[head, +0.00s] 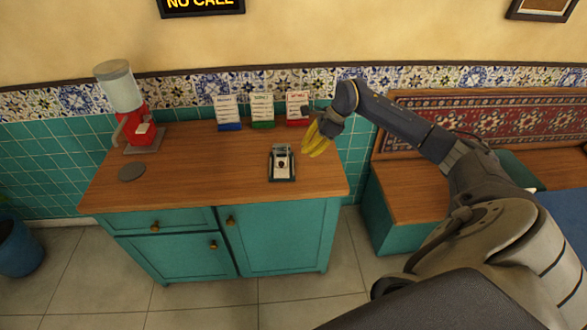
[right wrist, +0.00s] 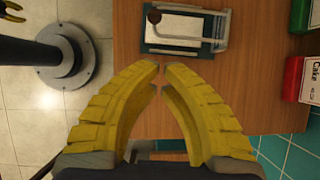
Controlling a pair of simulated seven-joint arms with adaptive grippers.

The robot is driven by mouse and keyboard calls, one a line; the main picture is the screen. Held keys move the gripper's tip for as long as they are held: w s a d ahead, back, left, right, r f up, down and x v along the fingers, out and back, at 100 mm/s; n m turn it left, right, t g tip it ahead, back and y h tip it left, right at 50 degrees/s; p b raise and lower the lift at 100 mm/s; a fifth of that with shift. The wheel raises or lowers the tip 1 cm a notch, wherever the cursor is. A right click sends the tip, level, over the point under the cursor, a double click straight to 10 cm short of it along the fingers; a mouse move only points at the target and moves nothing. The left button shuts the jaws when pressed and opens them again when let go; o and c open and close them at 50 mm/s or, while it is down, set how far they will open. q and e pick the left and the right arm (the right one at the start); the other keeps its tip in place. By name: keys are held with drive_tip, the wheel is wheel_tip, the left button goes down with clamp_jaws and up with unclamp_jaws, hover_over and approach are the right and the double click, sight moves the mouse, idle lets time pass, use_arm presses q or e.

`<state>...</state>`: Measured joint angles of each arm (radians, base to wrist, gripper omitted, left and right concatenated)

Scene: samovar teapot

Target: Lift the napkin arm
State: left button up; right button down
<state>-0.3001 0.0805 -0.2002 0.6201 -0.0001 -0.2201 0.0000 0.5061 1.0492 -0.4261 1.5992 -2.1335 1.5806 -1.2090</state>
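The napkin holder (head: 282,163) stands on the wooden counter in the head view, near its right end. It shows at the top of the right wrist view (right wrist: 174,46), with pale napkins on a dark base. Its metal napkin arm (right wrist: 222,30) lies down across the napkins, with a dark round knob (right wrist: 153,16). My right gripper (head: 310,148) is above the counter, right of the holder and apart from it. In the right wrist view its yellow fingertips (right wrist: 159,69) nearly meet, with nothing between them. Yellow fingers of my left gripper (right wrist: 12,11) show small in the corner.
A red dispenser (head: 137,126) and a dark disc (head: 132,171) are at the left. The wooden counter (head: 205,165) is clear in the middle. A bench (head: 410,195) stands right.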

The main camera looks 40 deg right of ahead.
sight(293, 171)
drive_tip(key=shift+s, duration=0.25)
drive_tip(key=shift+x, duration=4.95)
drive_tip(key=shift+d, duration=0.1)
drive_tip(key=shift+s+r+g, duration=0.1)
drive_tip(key=shift+r+g, duration=0.2)
drive_tip(key=shift+g, duration=0.1)
